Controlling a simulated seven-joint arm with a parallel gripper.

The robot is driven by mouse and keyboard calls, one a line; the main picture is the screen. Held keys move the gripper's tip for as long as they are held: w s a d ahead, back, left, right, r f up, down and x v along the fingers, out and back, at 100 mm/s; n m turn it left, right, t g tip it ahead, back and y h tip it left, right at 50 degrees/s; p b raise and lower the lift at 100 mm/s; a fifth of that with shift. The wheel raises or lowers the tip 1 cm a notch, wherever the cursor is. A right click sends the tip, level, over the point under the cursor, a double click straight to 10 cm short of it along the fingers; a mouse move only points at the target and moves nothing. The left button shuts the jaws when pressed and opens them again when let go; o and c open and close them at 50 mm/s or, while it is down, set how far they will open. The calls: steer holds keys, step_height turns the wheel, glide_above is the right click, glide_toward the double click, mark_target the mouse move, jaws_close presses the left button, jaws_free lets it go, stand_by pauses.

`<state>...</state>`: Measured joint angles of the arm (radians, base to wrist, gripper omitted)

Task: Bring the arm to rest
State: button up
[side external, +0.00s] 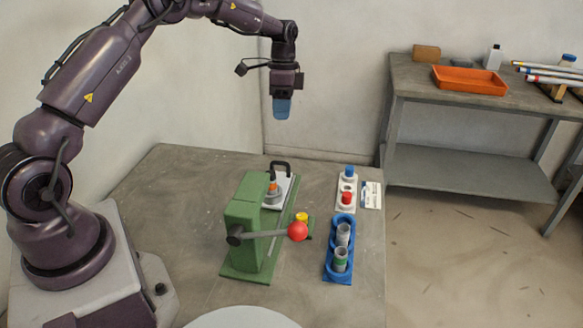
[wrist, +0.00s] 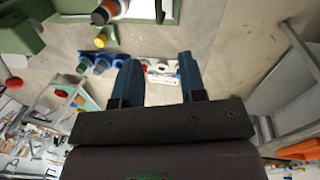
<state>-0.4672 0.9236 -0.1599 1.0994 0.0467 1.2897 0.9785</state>
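My gripper (side external: 282,112) hangs high above the table, fingers pointing down, well clear of everything. In the wrist view my gripper (wrist: 157,64) has its two blue fingers apart with nothing held between them. The far table surface and a white rack show through the gap. My arm reaches up from the left and over the table.
On the table (side external: 190,180) stand a green press (side external: 245,220) with a red lever knob (side external: 298,231), a blue holder (side external: 341,220) with grey cylinders, and a white rack (side external: 346,187) with blue and red pieces. A bench (side external: 420,85) with an orange tray (side external: 470,80) stands right.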

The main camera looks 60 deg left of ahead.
steer(key=s+d+r+n+t, duration=0.2)
steer(key=s+d+r, duration=0.3)
steer(key=s, duration=0.4)
steer(key=s+d+r+n+t+y, duration=0.1)
steer(key=s+d+r+n+t, duration=0.1)
steer(key=s+d+r, duration=0.4)
steer(key=s+d+r+n+t, duration=0.3)
steer(key=s+d+r, duration=0.3)
steer(key=s, duration=0.7)
steer(key=shift+d+r+y, duration=0.2)
steer(key=shift+d+y, duration=0.1)
steer(key=shift+d, duration=0.1)
